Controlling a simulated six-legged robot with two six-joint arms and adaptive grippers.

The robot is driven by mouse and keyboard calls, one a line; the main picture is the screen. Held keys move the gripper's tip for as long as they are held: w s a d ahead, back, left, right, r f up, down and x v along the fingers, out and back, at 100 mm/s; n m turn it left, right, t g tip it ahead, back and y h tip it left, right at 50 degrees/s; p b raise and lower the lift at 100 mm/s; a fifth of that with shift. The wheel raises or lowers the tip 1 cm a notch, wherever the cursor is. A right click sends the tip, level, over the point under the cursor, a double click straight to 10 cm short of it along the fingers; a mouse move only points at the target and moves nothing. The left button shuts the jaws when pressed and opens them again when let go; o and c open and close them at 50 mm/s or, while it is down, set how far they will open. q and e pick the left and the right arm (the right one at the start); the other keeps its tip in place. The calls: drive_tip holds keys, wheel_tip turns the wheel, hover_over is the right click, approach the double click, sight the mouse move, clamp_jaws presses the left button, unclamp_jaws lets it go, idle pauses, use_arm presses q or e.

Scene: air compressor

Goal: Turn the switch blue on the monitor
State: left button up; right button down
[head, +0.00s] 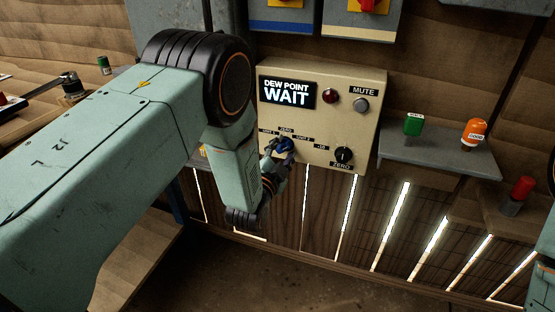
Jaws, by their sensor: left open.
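The monitor (322,125) is a cream box on the wooden wall. Its dark display (287,93) reads "DEW POINT WAIT". The blue switch (287,146) is a knob at the monitor's lower left, with small labels around it that read partly as "ZERO" and "UNIT 2". My left gripper (277,152) is open, with its fingers at the blue switch from the left and below. I cannot tell whether the fingers touch it. The left gripper partly covers the switch and the monitor's lower left corner. My right gripper does not show.
The monitor also carries a red lamp (331,96), a grey mute button (361,105) and a black zero knob (344,155). A grey shelf (440,150) to the right holds a green item (413,124) and an orange one (474,131).

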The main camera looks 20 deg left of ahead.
use_arm(q)
drive_tip(key=s, duration=1.1)
drive_tip(key=shift+s+a, duration=0.2)
drive_tip(key=shift+s, duration=0.15)
drive_tip(key=s+a+f+n+g, duration=0.2)
drive_tip(key=s+f+n+g, duration=0.65)
drive_tip(key=s+f, duration=0.6)
drive_tip(key=s+a+f+n+g, duration=0.1)
drive_tip(key=s+f+g, duration=0.2)
drive_tip(key=s, duration=0.7)
drive_tip(key=s+a+f+n+g, duration=0.1)
drive_tip(key=s+f+g, duration=0.2)
drive_tip(key=s+g, duration=0.3)
drive_tip(key=s, duration=0.5)
drive_tip(key=shift+y, duration=0.3)
drive_tip(key=shift+s+n+g, duration=0.1)
drive_tip(key=shift+n+g, duration=0.15)
idle(0.6)
